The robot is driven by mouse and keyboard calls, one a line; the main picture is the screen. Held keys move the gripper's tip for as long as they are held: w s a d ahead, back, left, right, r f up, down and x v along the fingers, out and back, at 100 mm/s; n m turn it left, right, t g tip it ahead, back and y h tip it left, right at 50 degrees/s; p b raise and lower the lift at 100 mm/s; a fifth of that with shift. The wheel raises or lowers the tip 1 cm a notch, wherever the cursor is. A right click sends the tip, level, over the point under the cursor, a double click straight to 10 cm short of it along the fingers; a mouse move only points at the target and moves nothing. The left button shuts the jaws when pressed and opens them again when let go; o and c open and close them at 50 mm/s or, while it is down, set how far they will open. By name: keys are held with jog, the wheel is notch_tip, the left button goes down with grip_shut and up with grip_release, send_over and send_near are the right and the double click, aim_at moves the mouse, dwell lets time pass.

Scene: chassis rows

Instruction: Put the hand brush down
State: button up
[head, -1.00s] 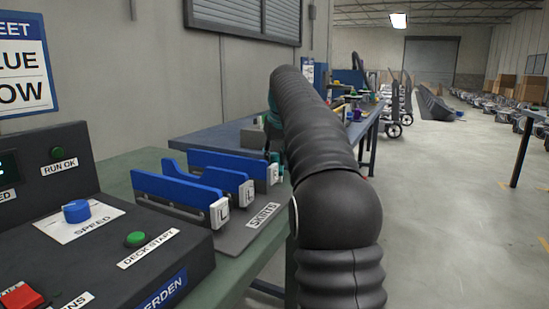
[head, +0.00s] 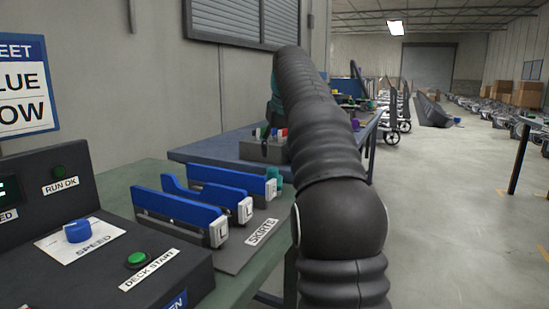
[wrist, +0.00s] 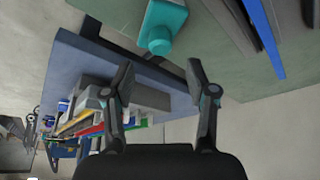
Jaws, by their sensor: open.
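A teal piece (wrist: 163,28), which looks like the handle of the hand brush, lies on the green bench at the top of the wrist view. In the head view a bit of teal (head: 273,180) shows at the far end of the blue skirts, partly hidden. My gripper (wrist: 160,78) is open with nothing between its fingers, and it is apart from the teal piece. In the head view my own arm hides most of the gripper. The brush's bristles cannot be made out.
Blue skirts (head: 180,215) stand in a row on a grey mat labelled SKIRTS (head: 235,250). A dark control box (head: 160,270) stands at the left front. A blue-topped table (head: 215,149) behind holds a grey block with coloured items. Open floor (head: 450,220) lies to the right.

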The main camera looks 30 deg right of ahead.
jog(key=v, duration=0.4)
jog(key=shift+w+p, duration=0.1)
jog(key=shift+p, duration=0.3)
jog(key=shift+f, duration=0.1)
